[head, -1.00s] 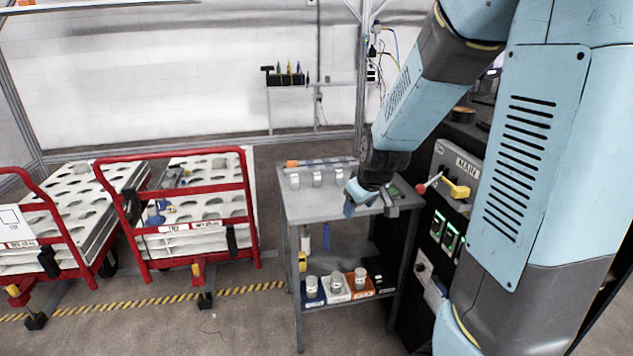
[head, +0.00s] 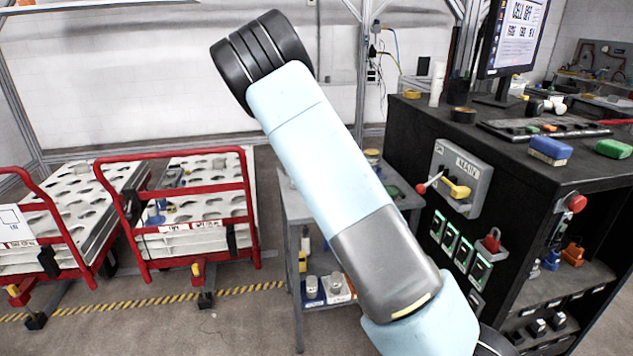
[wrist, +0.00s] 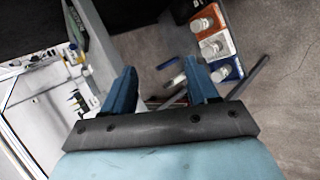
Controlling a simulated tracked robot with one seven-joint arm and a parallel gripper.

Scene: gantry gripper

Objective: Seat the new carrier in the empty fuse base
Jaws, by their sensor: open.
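My gripper (wrist: 158,75) shows in the wrist view, its two blue fingers spread with nothing held between them. It is hidden in the head view behind my raised arm. In the head view, a row of green-lit units (head: 451,238) sits in the front of the black cabinet. I cannot tell which is the empty fuse base. I cannot make out the new carrier for certain. In the wrist view, a pale panel with dark fittings (wrist: 78,101) lies left of the fingers.
A grey cart (head: 290,208) stands left of the black cabinet (head: 545,190), partly hidden by my arm. Pale cylinders in coloured bins (wrist: 212,45) show in the wrist view. A MAIN switch box (head: 459,178) and red padlock (head: 491,241) project from the cabinet. Red-railed trolleys (head: 180,153) stand left.

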